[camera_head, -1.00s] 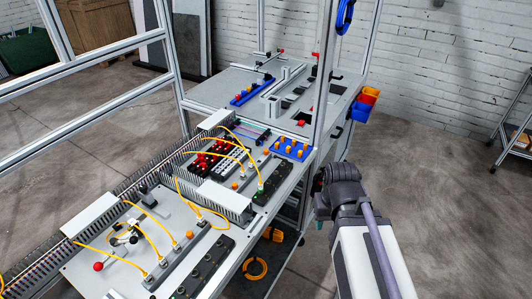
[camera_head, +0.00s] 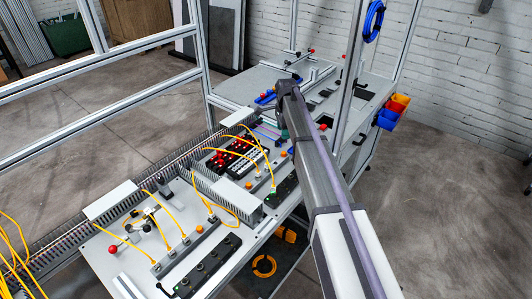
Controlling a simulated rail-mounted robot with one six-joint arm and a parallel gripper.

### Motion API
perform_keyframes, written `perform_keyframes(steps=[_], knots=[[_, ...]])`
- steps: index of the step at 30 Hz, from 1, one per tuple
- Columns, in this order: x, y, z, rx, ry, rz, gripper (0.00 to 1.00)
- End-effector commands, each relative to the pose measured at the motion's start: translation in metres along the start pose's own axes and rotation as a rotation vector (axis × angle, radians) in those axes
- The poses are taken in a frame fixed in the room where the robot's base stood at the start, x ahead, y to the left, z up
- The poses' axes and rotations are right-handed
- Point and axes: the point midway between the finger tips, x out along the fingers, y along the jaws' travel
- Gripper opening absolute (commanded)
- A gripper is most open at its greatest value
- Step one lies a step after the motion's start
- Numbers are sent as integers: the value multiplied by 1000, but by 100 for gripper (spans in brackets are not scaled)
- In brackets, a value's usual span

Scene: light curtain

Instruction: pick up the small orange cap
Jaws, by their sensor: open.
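Several small orange caps show on the workbench: one (camera_head: 248,185) by the grey slotted duct, and another (camera_head: 283,154) just left of my arm. I cannot tell which one the task means. The blue block with several orange pegs is mostly hidden behind my arm. My arm reaches from the bottom right up over the bench, its far end above the middle of the bench. My gripper's jaws are hidden behind the arm and cannot be made out.
Yellow cables (camera_head: 175,215) loop over the near panel and the slotted ducts. A metal frame post (camera_head: 350,75) stands just right of the arm. Red, orange and blue bins (camera_head: 388,115) hang on the bench's right side. Open floor lies to the right.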

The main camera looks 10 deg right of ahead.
Motion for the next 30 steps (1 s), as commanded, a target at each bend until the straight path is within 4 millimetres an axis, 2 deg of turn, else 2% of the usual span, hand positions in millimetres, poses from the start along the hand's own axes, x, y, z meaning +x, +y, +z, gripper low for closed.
perform_keyframes(steps=[3, 7, 15, 21, 27, 30], knots=[[0, 4, 0, 92, 0, 0, 52], [7, 4, 0, 96, 0, 0, 52], [59, 4, 0, 94, 0, 0, 52], [62, 4, 0, 93, 0, 0, 52], [103, 0, 2, 93, 0, 0, 52], [113, 0, 2, 93, 0, 0, 52]])
